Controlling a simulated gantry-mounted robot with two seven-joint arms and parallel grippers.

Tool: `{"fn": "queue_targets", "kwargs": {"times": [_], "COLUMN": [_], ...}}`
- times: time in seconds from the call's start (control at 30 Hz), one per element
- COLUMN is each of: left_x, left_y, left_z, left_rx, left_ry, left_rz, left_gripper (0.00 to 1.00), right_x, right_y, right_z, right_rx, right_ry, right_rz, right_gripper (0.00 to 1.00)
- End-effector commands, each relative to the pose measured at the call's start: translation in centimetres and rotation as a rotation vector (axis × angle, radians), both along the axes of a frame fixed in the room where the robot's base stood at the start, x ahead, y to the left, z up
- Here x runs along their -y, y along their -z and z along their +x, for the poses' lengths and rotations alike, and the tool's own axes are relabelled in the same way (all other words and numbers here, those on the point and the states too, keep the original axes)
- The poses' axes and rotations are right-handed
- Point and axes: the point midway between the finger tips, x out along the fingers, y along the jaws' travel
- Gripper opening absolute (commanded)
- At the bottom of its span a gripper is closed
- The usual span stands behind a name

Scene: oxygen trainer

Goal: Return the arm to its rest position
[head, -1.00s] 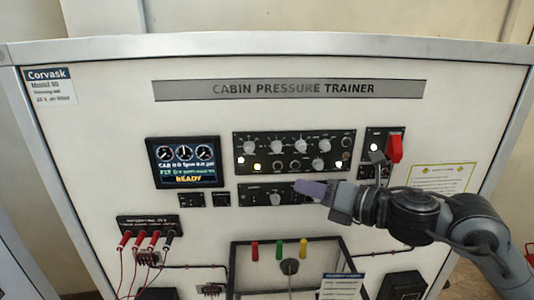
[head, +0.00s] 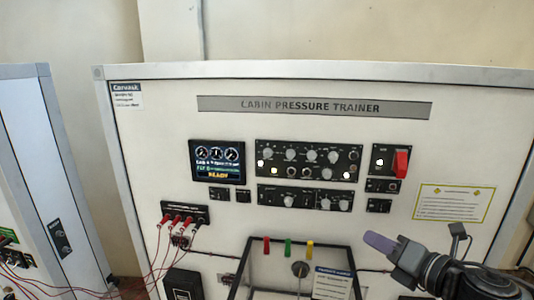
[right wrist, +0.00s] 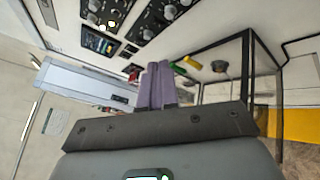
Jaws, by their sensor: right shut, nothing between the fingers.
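My right gripper (head: 380,243) shows at the lower right of the head view, in front of the cabin pressure trainer panel (head: 300,235). Its purple fingers are closed together and empty, and they point left. The closed fingers also show in the right wrist view (right wrist: 155,85). The gripper is apart from the knobs, to the right of the black-framed box (head: 345,250). My left gripper is not in view.
The panel carries a lit display (head: 217,160) reading READY, two knob modules (head: 308,162) and a red switch guard (head: 401,163). Red, green and yellow levers (head: 288,247) top the framed box. Red leads (head: 165,219) hang at the left. Another cabinet (head: 35,140) stands at far left.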

Motion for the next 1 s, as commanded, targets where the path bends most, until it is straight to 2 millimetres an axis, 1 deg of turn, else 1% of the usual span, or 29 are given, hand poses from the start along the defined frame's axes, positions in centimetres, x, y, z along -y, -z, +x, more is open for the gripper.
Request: {"fn": "queue_targets", "kwargs": {"times": [0.03, 0.17, 0.27, 0.3, 0.37, 0.4, 0.47, 0.5, 0.57, 0.6, 0.67, 0.7, 0.83, 0.9, 1.0], "left_x": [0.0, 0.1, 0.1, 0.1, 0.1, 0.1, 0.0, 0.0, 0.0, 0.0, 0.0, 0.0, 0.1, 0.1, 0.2], "left_y": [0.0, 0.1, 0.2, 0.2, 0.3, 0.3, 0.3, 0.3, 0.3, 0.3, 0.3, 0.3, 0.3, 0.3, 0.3], "left_z": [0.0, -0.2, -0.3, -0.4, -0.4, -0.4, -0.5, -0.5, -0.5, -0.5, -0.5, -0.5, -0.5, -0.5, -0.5], "left_rx": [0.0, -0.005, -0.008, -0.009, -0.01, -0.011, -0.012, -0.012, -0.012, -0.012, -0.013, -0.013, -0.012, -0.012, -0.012], "left_ry": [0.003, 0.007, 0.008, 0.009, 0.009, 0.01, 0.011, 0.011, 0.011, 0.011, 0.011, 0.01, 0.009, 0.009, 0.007], "left_rz": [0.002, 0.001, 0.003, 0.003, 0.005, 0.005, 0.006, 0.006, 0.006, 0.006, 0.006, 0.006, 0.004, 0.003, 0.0], "left_gripper": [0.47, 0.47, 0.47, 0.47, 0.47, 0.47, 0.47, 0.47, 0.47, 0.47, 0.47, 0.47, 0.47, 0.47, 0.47], "right_x": [0.2, 1.1, 2.2, 2.7, 3.6, 4.3, 5.3, 6.0, 7.0, 7.7, 8.7, 9.4, 11.4, 12.2, 13.1], "right_y": [1.5, 5.3, 9.3, 11.0, 13.8, 15.6, 18.2, 19.9, 22.4, 24.0, 26.3, 27.7, 31.2, 32.5, 34.0], "right_z": [-0.1, -0.5, -1.4, -2.0, -3.1, -4.0, -5.5, -6.6, -8.6, -10.0, -12.4, -14.0, -19.2, -21.7, -24.9], "right_rx": [-0.025, -0.097, -0.171, -0.203, -0.255, -0.288, -0.338, -0.37, -0.416, -0.446, -0.487, -0.514, -0.573, -0.595, -0.617], "right_ry": [0.028, 0.125, 0.231, 0.284, 0.369, 0.43, 0.521, 0.585, 0.685, 0.752, 0.857, 0.928, 1.142, 1.239, 1.361], "right_rz": [0.027, 0.117, 0.209, 0.251, 0.318, 0.363, 0.429, 0.471, 0.532, 0.572, 0.627, 0.662, 0.752, 0.785, 0.821], "right_gripper": [0.0, 0.0, 0.0, 0.0, 0.0, 0.0, 0.0, 0.0, 0.0, 0.0, 0.0, 0.0, 0.0, 0.0, 0.0]}}
